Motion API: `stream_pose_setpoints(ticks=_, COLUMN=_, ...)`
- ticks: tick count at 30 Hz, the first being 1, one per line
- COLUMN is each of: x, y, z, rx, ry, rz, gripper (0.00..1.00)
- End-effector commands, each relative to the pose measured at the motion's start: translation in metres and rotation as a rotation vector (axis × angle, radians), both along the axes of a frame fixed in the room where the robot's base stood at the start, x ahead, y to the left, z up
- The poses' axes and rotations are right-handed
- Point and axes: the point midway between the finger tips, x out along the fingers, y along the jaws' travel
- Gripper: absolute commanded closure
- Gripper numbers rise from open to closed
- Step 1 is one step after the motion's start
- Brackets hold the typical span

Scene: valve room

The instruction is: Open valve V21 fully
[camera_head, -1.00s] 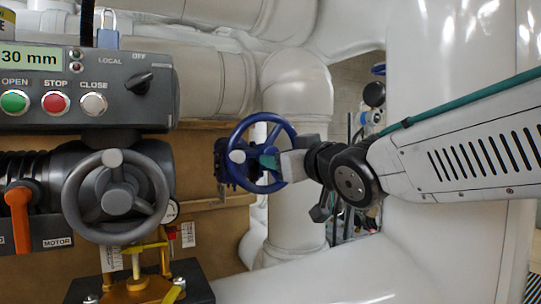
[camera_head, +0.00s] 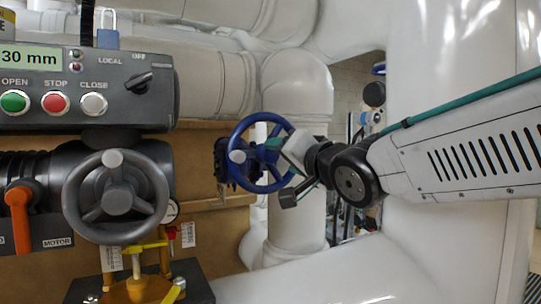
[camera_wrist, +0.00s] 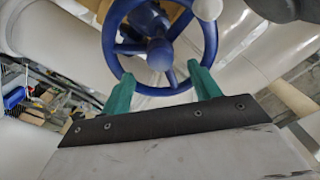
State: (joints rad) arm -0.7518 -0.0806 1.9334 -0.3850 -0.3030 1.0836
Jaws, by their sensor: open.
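A blue spoked handwheel (camera_head: 239,129) with a pale knob (camera_head: 237,156) faces sideways in front of the pipes in the head view. No V21 label is readable. In the wrist view its blue hub (camera_wrist: 159,54) and lower rim fill the top middle, and the pale knob (camera_wrist: 208,10) is at upper right. My gripper (camera_head: 274,148) is at the wheel's right side, tilted. In the wrist view its two teal fingers (camera_wrist: 161,75) are apart, overlapping the near rim with one spoke between them. Whether they touch the wheel I cannot tell.
A grey handwheel (camera_head: 115,197) on a motor actuator, with an orange lever (camera_head: 18,215), stands at left. Above it is a control box (camera_head: 85,90) with buttons, a rotary switch and a "30 mm" display. Thick white pipes (camera_head: 300,85) crowd behind and beside the blue wheel.

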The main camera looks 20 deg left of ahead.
Motion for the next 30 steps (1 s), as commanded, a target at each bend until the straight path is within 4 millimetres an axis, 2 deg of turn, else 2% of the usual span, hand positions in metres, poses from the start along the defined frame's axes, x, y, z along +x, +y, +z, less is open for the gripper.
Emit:
stream_pose_setpoints(ticks=5, x=0.002, y=0.002, z=0.000, rx=-0.001, ry=-0.001, rz=0.000, gripper=0.38)
stream_pose_setpoints(ticks=30, x=0.044, y=0.052, z=0.000, rx=-0.001, ry=-0.003, rz=0.001, gripper=0.38)
